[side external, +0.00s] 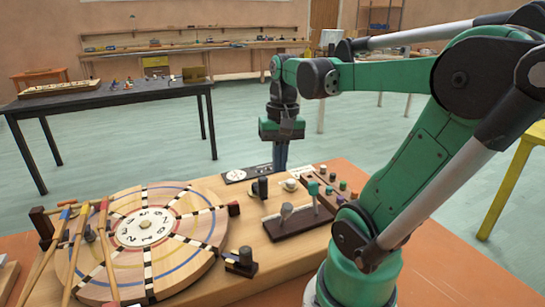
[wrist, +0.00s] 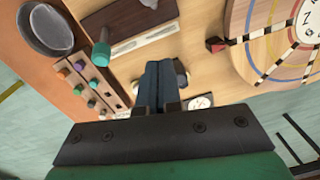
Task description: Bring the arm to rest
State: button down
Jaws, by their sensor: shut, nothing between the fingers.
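My gripper (side external: 280,155) hangs pointing down over the far edge of the wooden board in the side external view, at the end of my green arm. In the wrist view my gripper (wrist: 159,70) has its two dark fingers pressed together, with nothing between them. The wooden board (side external: 240,275) lies on an orange table. Whether the fingertips touch anything on the board cannot be told.
A round wooden disc (side external: 180,225) with sticks (side external: 78,250) across it covers the board's left. A dark block with pegs (side external: 297,222) and a row of coloured knobs (side external: 325,183) stand right. A grey bowl (wrist: 45,30) shows in the wrist view. A black table (side external: 110,100) stands behind.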

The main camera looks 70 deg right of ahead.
notch_tip(320, 180, up, 6)
jog(key=r, duration=0.1)
jog(key=w+a+f+n+t, duration=0.3)
jog(key=w+a+f+n, duration=0.1)
jog(key=a, duration=0.3)
jog(key=w+a+f+n+t, duration=0.3)
jog(key=w+a+f+n, duration=0.2)
jog(key=a+n, duration=0.2)
jog(key=shift+a+t+h, duration=0.3)
jog(key=shift+a+t, duration=0.1)
jog(key=shift+a, duration=0.1)
